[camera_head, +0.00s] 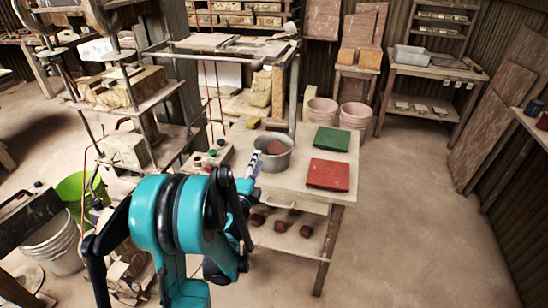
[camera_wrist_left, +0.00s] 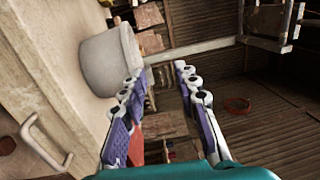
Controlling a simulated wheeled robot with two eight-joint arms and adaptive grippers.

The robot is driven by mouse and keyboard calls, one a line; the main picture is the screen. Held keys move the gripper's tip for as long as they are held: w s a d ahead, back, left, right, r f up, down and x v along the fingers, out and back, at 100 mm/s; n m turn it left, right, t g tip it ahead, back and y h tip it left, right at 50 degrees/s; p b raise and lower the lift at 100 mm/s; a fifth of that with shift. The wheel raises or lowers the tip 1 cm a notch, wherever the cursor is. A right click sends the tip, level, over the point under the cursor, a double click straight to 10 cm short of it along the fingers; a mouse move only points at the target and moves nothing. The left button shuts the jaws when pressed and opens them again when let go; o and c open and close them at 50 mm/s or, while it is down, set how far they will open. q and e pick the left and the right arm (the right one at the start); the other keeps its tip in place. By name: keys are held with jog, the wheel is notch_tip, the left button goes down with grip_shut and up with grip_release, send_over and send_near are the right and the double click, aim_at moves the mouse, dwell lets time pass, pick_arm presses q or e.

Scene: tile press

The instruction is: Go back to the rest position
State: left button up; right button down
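My left gripper (camera_head: 254,166) is beside the front left corner of the wooden work table (camera_head: 300,160), close to a grey metal pot (camera_head: 273,160). In the left wrist view the two fingers (camera_wrist_left: 160,72) with purple pads stand apart, with nothing between them. The pot (camera_wrist_left: 103,62) shows to the left of the fingers in that view. My teal arm hides part of the table's left side in the head view. My right gripper shows in neither view.
A green tile (camera_head: 331,139) and a red tile (camera_head: 328,174) lie on the table. Pink buckets (camera_head: 355,117) stand behind it. The tall press (camera_head: 135,90) is at the left, with a green bucket (camera_head: 78,190) near it. The floor at the right is clear.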

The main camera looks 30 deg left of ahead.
pick_arm(q)
jog(key=shift+v, duration=1)
jog(key=s+d+f+n+g+h, duration=0.2)
jog(key=s+d+n+g, duration=0.3)
jog(key=s+d, duration=0.5)
jog(key=s+d+f+n+g+h, duration=0.3)
jog(key=s+d+n+g, duration=0.3)
jog(key=s+d+n, duration=0.3)
jog(key=s+d, duration=0.2)
jog(key=d, duration=0.1)
jog(key=shift+d+f+n+g, duration=0.3)
jog(key=shift+d+f+n, duration=0.05)
jog(key=shift+n, duration=0.05)
jog(key=shift+s, duration=0.15)
